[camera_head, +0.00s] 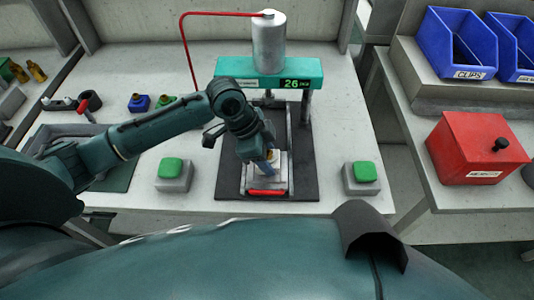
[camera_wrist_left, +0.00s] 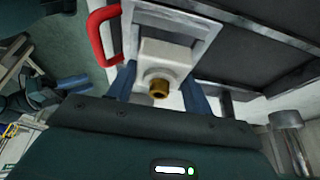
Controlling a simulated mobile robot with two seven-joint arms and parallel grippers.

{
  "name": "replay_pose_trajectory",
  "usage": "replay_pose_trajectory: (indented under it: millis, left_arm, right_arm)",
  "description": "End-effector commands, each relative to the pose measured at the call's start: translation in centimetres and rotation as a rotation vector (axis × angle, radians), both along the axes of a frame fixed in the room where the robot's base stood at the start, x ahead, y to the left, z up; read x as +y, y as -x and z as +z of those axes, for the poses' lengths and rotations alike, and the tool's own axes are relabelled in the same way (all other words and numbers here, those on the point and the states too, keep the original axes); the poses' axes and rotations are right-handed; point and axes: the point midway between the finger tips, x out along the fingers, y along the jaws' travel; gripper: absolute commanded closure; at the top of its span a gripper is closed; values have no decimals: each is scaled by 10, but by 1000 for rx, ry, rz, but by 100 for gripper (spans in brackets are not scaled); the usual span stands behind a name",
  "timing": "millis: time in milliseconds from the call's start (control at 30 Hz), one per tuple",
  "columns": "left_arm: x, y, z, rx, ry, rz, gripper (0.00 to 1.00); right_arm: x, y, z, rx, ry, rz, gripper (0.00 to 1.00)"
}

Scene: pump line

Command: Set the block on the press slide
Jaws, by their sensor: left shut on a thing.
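My left gripper (camera_head: 268,166) is over the front part of the press slide (camera_head: 284,183), a pale metal tray with a red handle (camera_head: 267,192) at its front. In the left wrist view the gripper (camera_wrist_left: 158,88) is shut on a whitish block (camera_wrist_left: 168,52) with a brass fitting (camera_wrist_left: 159,89) on it. The block is in front of the slide's tray frame (camera_wrist_left: 205,28) in that view; whether it touches the slide floor cannot be told. The gripper hides most of the block in the head view. My right gripper is not in view.
The press has a teal crossbeam (camera_head: 262,72) reading 26 and a grey cylinder (camera_head: 269,45) behind the gripper. Green buttons stand left (camera_head: 171,170) and right (camera_head: 361,173) of its dark base. A red box (camera_head: 476,150) and blue bins (camera_head: 456,42) are at the right.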

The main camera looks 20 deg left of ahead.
Motion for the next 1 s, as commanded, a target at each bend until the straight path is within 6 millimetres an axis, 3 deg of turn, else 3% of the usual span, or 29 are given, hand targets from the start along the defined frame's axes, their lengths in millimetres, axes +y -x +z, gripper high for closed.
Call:
replay_pose_trajectory:
  millis: [1000]
  left_arm:
    - [1, 0, 1, -1, 1, 0, 80]
  right_arm:
    - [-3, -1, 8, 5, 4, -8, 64]
